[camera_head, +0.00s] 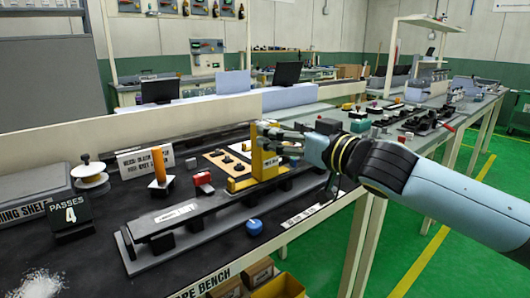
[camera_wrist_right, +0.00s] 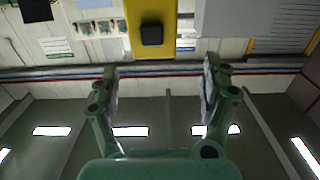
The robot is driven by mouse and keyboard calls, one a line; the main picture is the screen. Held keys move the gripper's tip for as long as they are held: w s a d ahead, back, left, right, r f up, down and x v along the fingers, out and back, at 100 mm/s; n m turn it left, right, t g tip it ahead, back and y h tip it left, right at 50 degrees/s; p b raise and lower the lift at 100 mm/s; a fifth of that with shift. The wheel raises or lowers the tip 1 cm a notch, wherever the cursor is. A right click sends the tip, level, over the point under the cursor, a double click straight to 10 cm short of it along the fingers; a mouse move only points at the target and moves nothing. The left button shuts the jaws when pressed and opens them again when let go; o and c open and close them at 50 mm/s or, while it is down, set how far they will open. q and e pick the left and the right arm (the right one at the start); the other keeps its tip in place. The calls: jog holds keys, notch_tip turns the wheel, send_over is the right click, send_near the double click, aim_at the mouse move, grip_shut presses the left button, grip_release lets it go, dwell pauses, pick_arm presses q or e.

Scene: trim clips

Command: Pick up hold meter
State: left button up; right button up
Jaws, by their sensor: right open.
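A yellow upright block (camera_head: 262,160) on a yellow foot stands on the dark bench; it may be the hold meter, but I cannot read a label on it. My right gripper (camera_head: 280,138) comes in from the right at its upper part, and its fingers partly overlap it in the head view. In the right wrist view my right gripper (camera_wrist_right: 160,75) has its fingers spread with nothing between them. A yellow body (camera_wrist_right: 151,12) with a black square knob (camera_wrist_right: 151,34) is beyond the fingertips. My left gripper is not in view.
A long grey rail fixture (camera_head: 175,218) lies in front of the yellow block. A blue knob (camera_head: 254,226), a red clip (camera_head: 203,178), an orange cylinder on a white base (camera_head: 160,168) and a white spool (camera_head: 89,172) are nearby.

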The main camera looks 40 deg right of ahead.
aim_at(265, 122)
jog(key=w+b, duration=0.2)
jog(key=w, duration=0.5)
jog(key=shift+w+f, duration=0.1)
grip_shut()
dwell(0.6)
